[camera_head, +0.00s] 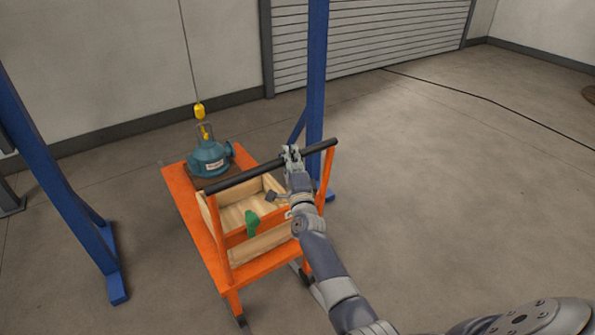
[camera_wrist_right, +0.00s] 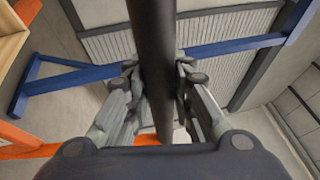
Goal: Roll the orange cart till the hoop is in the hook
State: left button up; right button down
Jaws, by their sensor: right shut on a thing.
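The orange cart (camera_head: 188,213) stands on the floor with its black handle bar (camera_head: 240,178) towards me. My right gripper (camera_head: 291,155) is shut on the bar, right of its middle. In the right wrist view the bar (camera_wrist_right: 152,60) runs between the two fingers (camera_wrist_right: 157,95). A teal pump (camera_head: 209,160) sits on the far part of the cart, with a hoop (camera_head: 198,133) on its top. A yellow hook (camera_head: 200,111) hangs on a cable at the hoop. The hook's lower part overlaps the hoop in the picture; I cannot tell whether it is through it. My left gripper is out of view.
A wooden crate (camera_head: 262,241) on the cart's near part holds a green item (camera_head: 252,222) and a grey tool. Blue frame posts stand left (camera_head: 52,175) and right (camera_head: 316,75) of the cart, the right one close to it. The floor on the right is open, with a dark cable across it.

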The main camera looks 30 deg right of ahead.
jog(key=shift+s, duration=0.3)
jog(key=c, duration=1.4)
grip_release()
jog(key=shift+w, duration=0.15)
jog(key=shift+o, duration=0.2)
jog(key=v, duration=1.2)
jog(key=shift+f, duration=0.1)
